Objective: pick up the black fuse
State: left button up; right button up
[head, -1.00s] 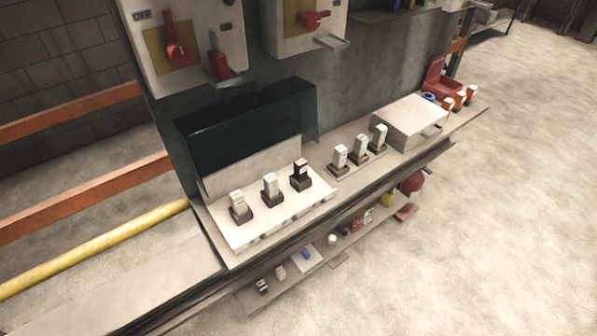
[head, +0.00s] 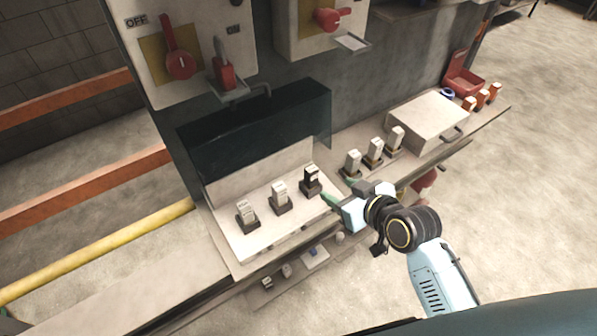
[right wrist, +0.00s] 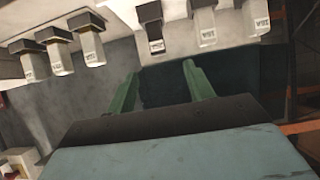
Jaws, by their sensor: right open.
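The black fuse (head: 312,176), with a pale label on its face, stands upright in a dark holder at the right end of a row on the white panel. Two white fuses (head: 279,192) stand to its left. My right gripper (head: 341,193) is open and empty, just right of and in front of the black fuse, apart from it. In the right wrist view, the black fuse (right wrist: 151,28) shows beyond the two green fingers (right wrist: 161,78), roughly in line with the gap between them. My left gripper is not seen.
A second row of white fuses (head: 374,150) stands just right of my right gripper. A raised dark cover (head: 255,125) is behind the panel. A lower shelf (head: 282,288) holds small items.

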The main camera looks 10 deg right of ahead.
aim_at(315, 173)
jog(key=x, duration=0.5)
jog(key=b+x, duration=0.1)
jog(key=x, duration=0.1)
jog(key=shift+w+a+r, duration=0.1)
jog(key=shift+w+a, duration=0.1)
jog(key=shift+w, duration=0.3)
jog(key=shift+d+b+x, duration=0.15)
jog(key=shift+b+x, duration=0.05)
jog(key=shift+x, duration=1.15)
jog(key=shift+d+b+x, duration=0.15)
jog(key=shift+b+x, duration=0.05)
jog(key=shift+x, duration=1.1)
jog(key=shift+w, duration=0.15)
jog(key=shift+r, duration=0.1)
jog(key=c, duration=1.1)
